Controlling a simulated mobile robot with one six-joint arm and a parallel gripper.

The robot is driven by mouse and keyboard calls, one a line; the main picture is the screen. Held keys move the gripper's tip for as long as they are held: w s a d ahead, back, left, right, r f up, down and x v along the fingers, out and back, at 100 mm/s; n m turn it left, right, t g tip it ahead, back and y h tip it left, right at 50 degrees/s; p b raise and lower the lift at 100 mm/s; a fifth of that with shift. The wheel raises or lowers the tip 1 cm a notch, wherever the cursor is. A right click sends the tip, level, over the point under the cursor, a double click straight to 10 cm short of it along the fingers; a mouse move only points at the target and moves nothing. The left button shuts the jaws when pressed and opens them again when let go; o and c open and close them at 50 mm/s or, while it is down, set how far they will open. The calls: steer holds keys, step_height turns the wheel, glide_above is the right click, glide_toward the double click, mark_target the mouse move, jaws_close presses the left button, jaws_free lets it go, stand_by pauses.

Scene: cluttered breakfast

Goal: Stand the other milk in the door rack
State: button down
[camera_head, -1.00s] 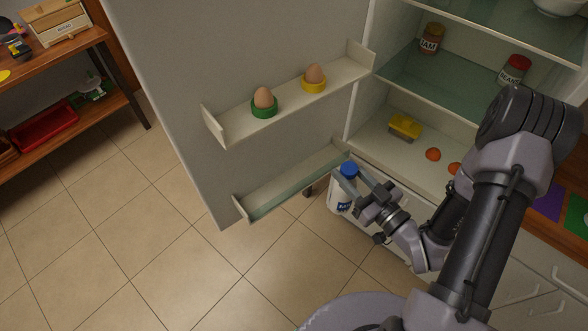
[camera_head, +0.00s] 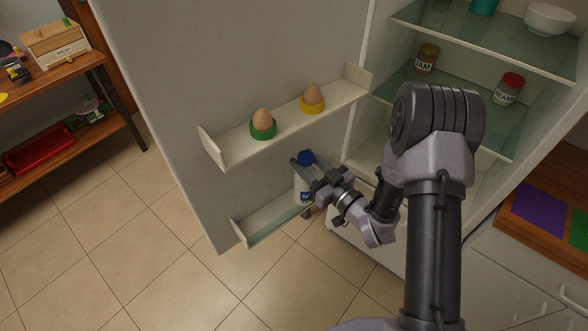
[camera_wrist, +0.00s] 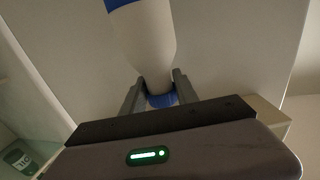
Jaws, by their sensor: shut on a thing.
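The milk is a white bottle (camera_head: 301,190) with a blue cap. My gripper (camera_head: 306,170) is shut on it near the cap. No other milk bottle shows.
The upper door rack (camera_head: 235,145), just above the milk, holds two eggs, in a green cup (camera_head: 263,130) and a yellow cup (camera_head: 312,104). Jars of jam (camera_head: 427,60) and beans (camera_head: 508,90) stand on a fridge shelf. The lower rack's left part is empty.

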mark_target(301, 190)
steer(key=w+a+f+b, duration=0.3)
steer(key=f, duration=0.4)
steer(key=shift+w, duration=0.4)
stand_by(0.3)
steer(key=shift+f, duration=0.1)
steer(key=c, duration=0.9)
jaws_free()
steer(key=shift+c, duration=0.2)
